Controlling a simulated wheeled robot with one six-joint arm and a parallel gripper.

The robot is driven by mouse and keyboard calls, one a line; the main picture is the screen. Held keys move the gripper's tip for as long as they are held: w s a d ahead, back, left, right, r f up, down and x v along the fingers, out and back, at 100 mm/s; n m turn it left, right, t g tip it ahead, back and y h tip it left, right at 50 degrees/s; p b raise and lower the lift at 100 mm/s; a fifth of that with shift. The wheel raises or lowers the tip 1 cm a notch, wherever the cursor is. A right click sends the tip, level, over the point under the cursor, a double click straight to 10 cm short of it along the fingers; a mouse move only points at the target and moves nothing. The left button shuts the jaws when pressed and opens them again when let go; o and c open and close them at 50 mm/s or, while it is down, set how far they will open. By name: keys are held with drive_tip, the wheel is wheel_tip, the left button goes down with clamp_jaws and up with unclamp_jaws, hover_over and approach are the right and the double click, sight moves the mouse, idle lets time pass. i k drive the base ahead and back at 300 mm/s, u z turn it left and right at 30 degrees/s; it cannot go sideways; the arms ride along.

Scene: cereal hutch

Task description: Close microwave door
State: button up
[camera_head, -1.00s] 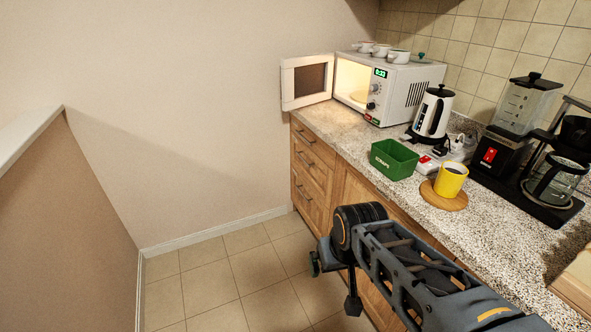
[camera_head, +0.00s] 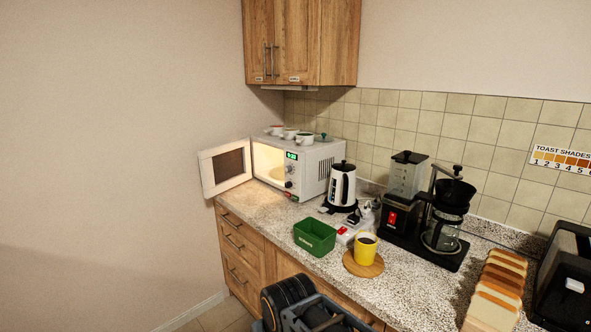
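The white microwave (camera_head: 316,168) stands on the far left end of the counter, its inside lit. Its door (camera_head: 225,168) is swung wide open to the left, showing a white frame and a dark window. Several cups (camera_head: 290,134) stand on top of the microwave. My arm shows at the bottom edge, low in front of the counter and well apart from the door. My gripper's fingertips cannot be made out.
On the counter (camera_head: 408,296) are a green bin (camera_head: 315,237), a yellow mug (camera_head: 366,249) on a round wooden board, a kettle (camera_head: 342,186), a blender (camera_head: 402,195), a coffee maker (camera_head: 445,215) and bread slices (camera_head: 497,289). Wooden cabinets (camera_head: 300,40) hang above.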

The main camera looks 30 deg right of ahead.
sight(223, 167)
drive_tip(key=u, duration=0.6)
drive_tip(key=i, duration=2.4)
